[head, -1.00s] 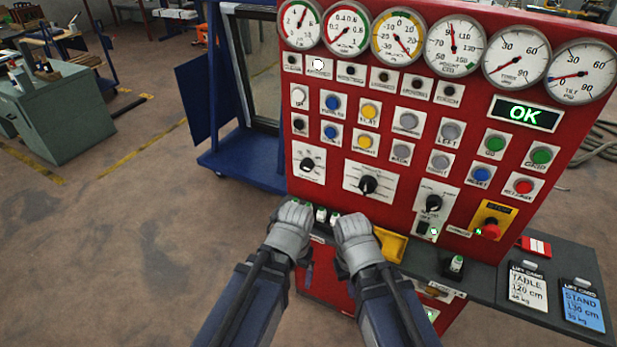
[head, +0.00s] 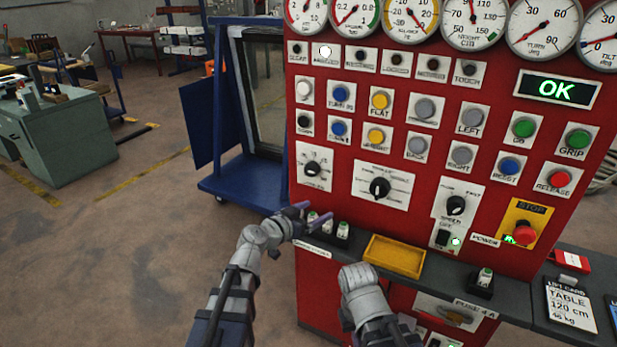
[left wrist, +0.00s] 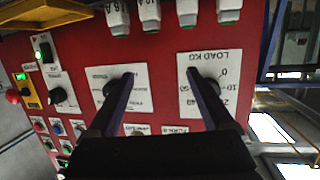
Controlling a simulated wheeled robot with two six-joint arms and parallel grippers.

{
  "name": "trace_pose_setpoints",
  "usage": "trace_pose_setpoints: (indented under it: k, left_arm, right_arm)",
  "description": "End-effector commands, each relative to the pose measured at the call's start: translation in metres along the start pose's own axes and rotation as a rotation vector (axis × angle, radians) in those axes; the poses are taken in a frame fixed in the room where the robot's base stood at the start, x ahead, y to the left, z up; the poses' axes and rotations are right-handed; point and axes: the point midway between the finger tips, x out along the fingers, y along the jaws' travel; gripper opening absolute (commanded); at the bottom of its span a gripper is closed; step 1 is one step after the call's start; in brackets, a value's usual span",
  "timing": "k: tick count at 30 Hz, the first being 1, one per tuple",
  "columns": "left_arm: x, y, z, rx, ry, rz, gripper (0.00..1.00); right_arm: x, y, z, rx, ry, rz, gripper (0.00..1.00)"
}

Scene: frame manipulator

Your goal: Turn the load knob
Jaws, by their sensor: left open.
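The load knob (head: 312,168) is black, on a white plate at the left of the red panel. In the left wrist view, the plate marked LOAD KG is upside down, and its knob (left wrist: 212,86) is partly behind one finger. My left gripper (head: 303,215) is below the knob in the head view, in front of the panel's lower left edge. In the left wrist view, my left gripper (left wrist: 160,77) is open and empty, its fingers spread between two knob plates. My right gripper (head: 362,290) is low in front of the panel; its fingers are hidden.
A second black knob (head: 380,188) is right of the load knob. Small fuses (head: 328,222) and a yellow tray (head: 395,256) are on the ledge below. A red stop button (head: 523,233) is at the right. A blue frame (head: 245,185) stands left of the panel.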

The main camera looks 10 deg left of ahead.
Motion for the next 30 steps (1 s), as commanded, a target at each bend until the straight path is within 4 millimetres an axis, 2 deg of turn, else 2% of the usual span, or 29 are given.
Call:
trace_pose_setpoints:
  k: [1,3,6,9,15,20,30]
  left_arm:
    - [0.002,-0.015,-0.014,0.018,0.062,-0.050,0.85]
    - [0.000,-0.032,-0.029,0.041,0.125,-0.117,0.85]
    - [-0.003,-0.051,-0.041,0.059,0.177,-0.195,0.85]
    - [-0.006,-0.062,-0.046,0.067,0.199,-0.241,0.85]
    - [-0.007,-0.066,-0.048,0.071,0.207,-0.260,0.85]
    - [0.000,-0.068,-0.049,0.071,0.207,-0.258,0.85]
    - [0.045,-0.079,-0.059,0.071,0.207,-0.256,0.85]
  right_arm:
    - [0.000,0.000,0.000,0.000,0.000,0.000,0.00]
    - [0.000,0.000,0.000,0.000,0.000,0.000,0.00]
    - [0.000,0.000,0.000,0.000,0.000,0.000,0.00]
    - [0.000,0.000,0.000,0.000,0.000,0.000,0.00]
    - [0.000,0.000,0.000,0.000,0.000,0.000,0.00]
    - [0.000,0.000,0.000,0.000,0.000,0.000,0.00]
    - [0.000,0.000,0.000,0.000,0.000,0.000,0.00]
